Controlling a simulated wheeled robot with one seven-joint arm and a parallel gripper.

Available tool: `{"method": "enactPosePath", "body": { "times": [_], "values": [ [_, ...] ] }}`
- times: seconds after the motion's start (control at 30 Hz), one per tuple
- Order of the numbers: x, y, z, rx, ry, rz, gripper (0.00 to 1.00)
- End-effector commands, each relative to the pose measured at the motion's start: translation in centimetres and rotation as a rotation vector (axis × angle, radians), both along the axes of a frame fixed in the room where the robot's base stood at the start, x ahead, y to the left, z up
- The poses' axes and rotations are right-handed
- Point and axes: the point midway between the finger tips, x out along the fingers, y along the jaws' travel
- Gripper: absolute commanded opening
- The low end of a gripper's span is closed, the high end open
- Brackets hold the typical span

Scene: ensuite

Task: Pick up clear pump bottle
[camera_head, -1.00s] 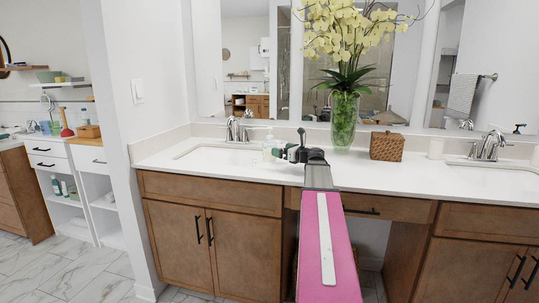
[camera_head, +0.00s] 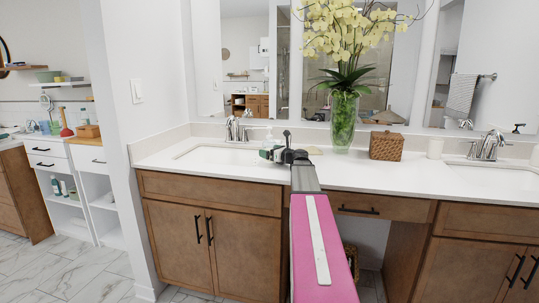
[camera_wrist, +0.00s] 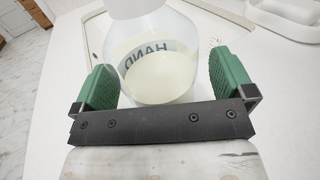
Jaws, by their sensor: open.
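The clear pump bottle (camera_wrist: 155,58) fills the upper middle of the wrist view. It is see-through, with a white top, a "HAND" label and pale liquid inside. In the head view the bottle (camera_head: 269,140) stands on the counter by the left sink, partly hidden by my gripper. My gripper (camera_wrist: 163,88), with green finger pads, is open. One pad is on each side of the bottle in the wrist view, with small gaps showing. In the head view my gripper (camera_head: 272,154) is at the bottle.
The white counter (camera_head: 345,174) has the left sink (camera_head: 215,155) beside the bottle. A glass vase of yellow orchids (camera_head: 342,122) and a woven brown box (camera_head: 388,146) stand to the right. A chrome faucet (camera_head: 233,130) and the mirror are behind.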

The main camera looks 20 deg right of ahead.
Motion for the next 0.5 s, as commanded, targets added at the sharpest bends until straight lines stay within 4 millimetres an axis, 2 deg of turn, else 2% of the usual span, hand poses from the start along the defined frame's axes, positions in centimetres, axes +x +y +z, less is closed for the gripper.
{"method": "enactPosePath", "body": {
  "times": [0.13, 0.17, 0.33, 0.4, 0.5],
  "values": [
    [-0.05, 0.01, 0.0, 0.0, 0.0, 0.0, 1.0],
    [-0.05, 0.01, 0.0, 0.0, 0.0, 0.0, 0.97],
    [-0.06, 0.01, 0.0, 0.0, 0.0, 0.0, 0.41],
    [-0.07, 0.0, 0.05, 0.0, -0.001, 0.0, 0.3],
    [-0.07, 0.0, 0.05, 0.0, -0.001, 0.0, 0.3]
  ]
}}
